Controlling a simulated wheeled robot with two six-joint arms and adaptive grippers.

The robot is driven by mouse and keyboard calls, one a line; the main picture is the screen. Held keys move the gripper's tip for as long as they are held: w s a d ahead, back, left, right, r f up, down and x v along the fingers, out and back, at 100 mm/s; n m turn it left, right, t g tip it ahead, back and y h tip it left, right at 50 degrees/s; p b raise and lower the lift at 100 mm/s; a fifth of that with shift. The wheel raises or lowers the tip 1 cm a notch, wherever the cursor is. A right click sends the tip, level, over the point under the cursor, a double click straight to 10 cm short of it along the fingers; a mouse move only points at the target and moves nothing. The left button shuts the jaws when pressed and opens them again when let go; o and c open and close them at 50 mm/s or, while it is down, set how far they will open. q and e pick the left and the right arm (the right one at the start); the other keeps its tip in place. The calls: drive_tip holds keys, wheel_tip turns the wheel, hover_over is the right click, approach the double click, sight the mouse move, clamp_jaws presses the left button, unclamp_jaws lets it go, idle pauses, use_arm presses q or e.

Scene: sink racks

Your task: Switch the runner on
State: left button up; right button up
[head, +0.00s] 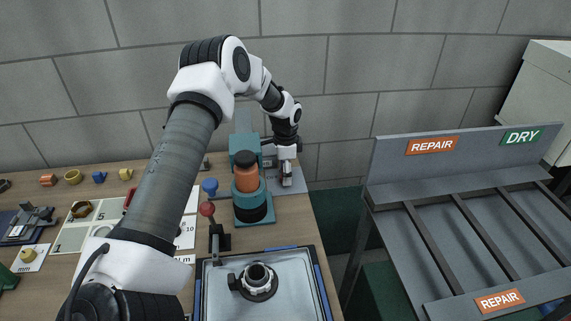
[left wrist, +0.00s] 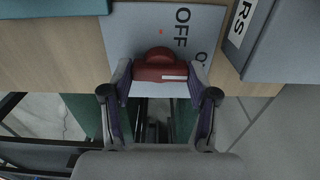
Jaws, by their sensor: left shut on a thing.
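In the left wrist view a dark red knob (left wrist: 160,66) with a white line sits on a light grey plate (left wrist: 128,28). The plate reads OFF, and a second label starting with O is partly hidden by a finger. The white line lies across the picture, right of the knob's middle. My left gripper (left wrist: 160,77) is shut on the knob, one finger on each side. In the head view my left gripper (head: 286,178) is at the grey plate (head: 296,186) beside a teal and orange machine (head: 246,185). The knob is hidden there. My right gripper is not in view.
A metal sink tray (head: 293,298) with a dark ring fitting (head: 256,280) is in front. A red-balled lever (head: 207,209) stands left of the machine. Small coloured parts lie at left. A slatted rack (head: 462,235) marked REPAIR and DRY stands at right, across a gap.

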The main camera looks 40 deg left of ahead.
use_arm(q)
drive_tip(key=o, duration=1.2)
drive_tip(key=shift+c, duration=0.2)
